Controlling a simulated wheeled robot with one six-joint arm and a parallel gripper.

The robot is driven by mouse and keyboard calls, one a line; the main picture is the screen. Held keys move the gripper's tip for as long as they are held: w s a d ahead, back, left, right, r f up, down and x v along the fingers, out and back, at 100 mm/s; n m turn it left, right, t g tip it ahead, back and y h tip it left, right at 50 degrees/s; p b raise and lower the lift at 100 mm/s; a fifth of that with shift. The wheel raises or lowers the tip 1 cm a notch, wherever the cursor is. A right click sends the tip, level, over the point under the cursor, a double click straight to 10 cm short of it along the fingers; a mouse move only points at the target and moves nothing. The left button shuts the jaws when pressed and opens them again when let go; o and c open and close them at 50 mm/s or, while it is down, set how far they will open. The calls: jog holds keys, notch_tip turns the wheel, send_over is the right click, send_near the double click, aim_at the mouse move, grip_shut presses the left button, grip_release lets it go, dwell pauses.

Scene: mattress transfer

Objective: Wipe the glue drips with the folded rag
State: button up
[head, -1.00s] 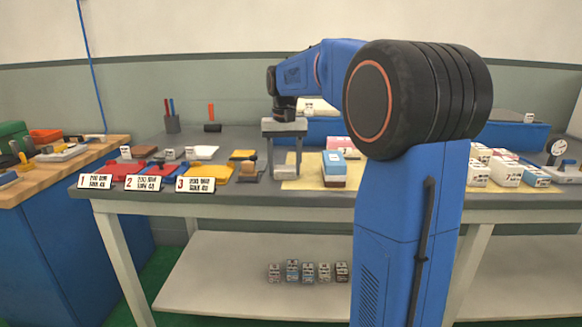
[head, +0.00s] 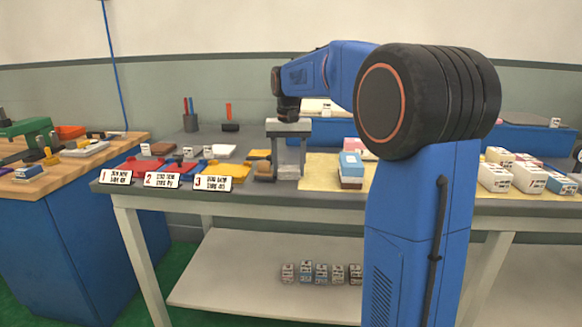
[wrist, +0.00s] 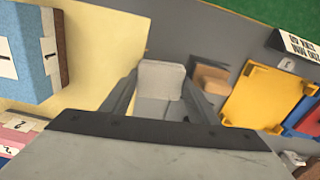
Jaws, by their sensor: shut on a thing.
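My gripper (head: 288,165) hangs over the front part of the grey table, pointing down. It is shut on a pale grey folded rag (wrist: 160,78), seen between the two fingers in the wrist view. In the head view the rag (head: 288,173) is low between the fingers, at or close to the tabletop; I cannot tell if it touches. No glue drips can be made out in either view; the gripper and rag hide the surface beneath them.
A tan block (wrist: 211,77) and a yellow tray (wrist: 262,97) lie close beside the gripper. On its other side are a yellow sheet (head: 318,160) and a blue-topped box (head: 351,163). Number cards (head: 212,183) line the front edge. A wooden bench (head: 60,172) stands left.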

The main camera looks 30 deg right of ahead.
aim_at(299, 169)
jog(key=shift+s+d, duration=0.65)
jog(key=shift+d, duration=0.3)
jog(key=shift+s+d, duration=0.7)
jog(key=shift+d, duration=0.3)
jog(key=shift+s+d, duration=0.65)
jog(key=shift+d, duration=0.3)
jog(key=shift+s+f, duration=0.1)
jog(key=shift+a, duration=0.1)
jog(key=shift+w+a, duration=0.7)
jog(key=shift+a, duration=0.3)
jog(key=shift+w+a, duration=0.7)
jog(key=shift+a, duration=0.3)
jog(key=shift+w+a, duration=0.7)
jog(key=shift+a, duration=0.3)
jog(key=shift+d, duration=0.1)
jog(key=shift+s+d+r, duration=0.1)
jog(key=shift+s+d, duration=0.4)
jog(key=shift+d, duration=0.2)
jog(key=shift+s+d+r, duration=0.1)
jog(key=shift+s+d, duration=0.4)
jog(key=shift+d, duration=0.15)
jog(key=shift+s+d+f, duration=0.1)
jog(key=shift+s+d, duration=0.45)
jog(key=shift+d, duration=0.3)
jog(key=shift+s+d+f, duration=0.1)
jog(key=shift+s+d, duration=0.45)
jog(key=shift+d, duration=0.25)
